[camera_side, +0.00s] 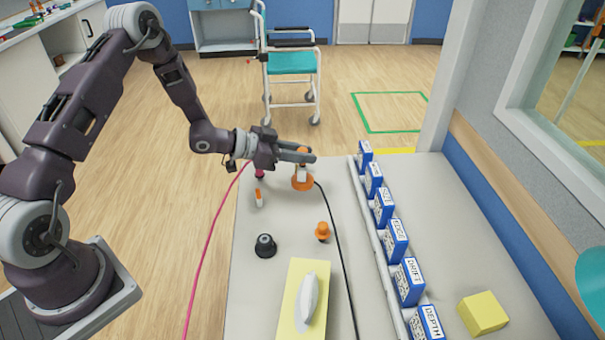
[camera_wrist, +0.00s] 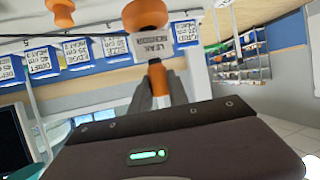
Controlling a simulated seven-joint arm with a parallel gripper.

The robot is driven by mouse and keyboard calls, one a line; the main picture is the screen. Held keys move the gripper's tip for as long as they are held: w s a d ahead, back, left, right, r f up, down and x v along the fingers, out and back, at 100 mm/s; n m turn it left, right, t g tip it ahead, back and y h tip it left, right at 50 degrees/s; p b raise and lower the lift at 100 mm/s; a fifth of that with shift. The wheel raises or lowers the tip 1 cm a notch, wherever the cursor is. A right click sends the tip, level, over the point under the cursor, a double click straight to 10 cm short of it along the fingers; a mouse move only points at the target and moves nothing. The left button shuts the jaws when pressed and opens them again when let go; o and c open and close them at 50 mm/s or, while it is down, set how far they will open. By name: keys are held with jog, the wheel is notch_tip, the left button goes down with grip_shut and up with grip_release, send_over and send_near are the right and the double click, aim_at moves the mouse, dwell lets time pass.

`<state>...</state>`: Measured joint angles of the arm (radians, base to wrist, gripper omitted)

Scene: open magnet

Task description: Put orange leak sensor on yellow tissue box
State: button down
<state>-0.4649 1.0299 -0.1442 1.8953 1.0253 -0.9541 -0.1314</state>
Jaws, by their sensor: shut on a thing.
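The orange leak sensor (camera_side: 302,184) has a round orange base and a white upright part below my gripper (camera_side: 303,156), near the far end of the table. In the wrist view, the sensor (camera_wrist: 145,14) shows its orange base, a white label reading LEAK and an orange end between the fingers of my gripper (camera_wrist: 158,88). My gripper is shut on it. I cannot tell whether its base touches the table. The yellow tissue box (camera_side: 290,308), with a white tissue standing out of its top, is at the near edge, well apart from my gripper.
A black round knob (camera_side: 265,246), an orange piece (camera_side: 322,231) and a small orange-and-white piece (camera_side: 258,198) stand on the table. A black cable (camera_side: 338,245) runs along it. Blue labelled boxes (camera_side: 395,240) line a rail at the right. A yellow block (camera_side: 483,313) lies beyond.

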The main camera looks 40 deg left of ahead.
jog(key=shift+r, duration=0.85)
jog(key=s+d+r+m+g+h, duration=0.35)
jog(key=s+d+m+g, duration=0.25)
jog(key=s+d, duration=0.55)
jog(key=s+d+r+m+g+h, duration=0.3)
jog(key=s+d+r+m+g, duration=0.15)
jog(key=s+d, duration=0.65)
notch_tip(320, 180, down, 10)
jog(key=s+a+m+g, duration=0.1)
jog(key=shift+s+a+f, duration=0.15)
jog(key=shift+s, duration=0.15)
jog(key=shift+f, duration=0.1)
jog(key=c, duration=1.3)
grip_release()
jog(key=shift+f, duration=0.1)
jog(key=shift+o, duration=0.2)
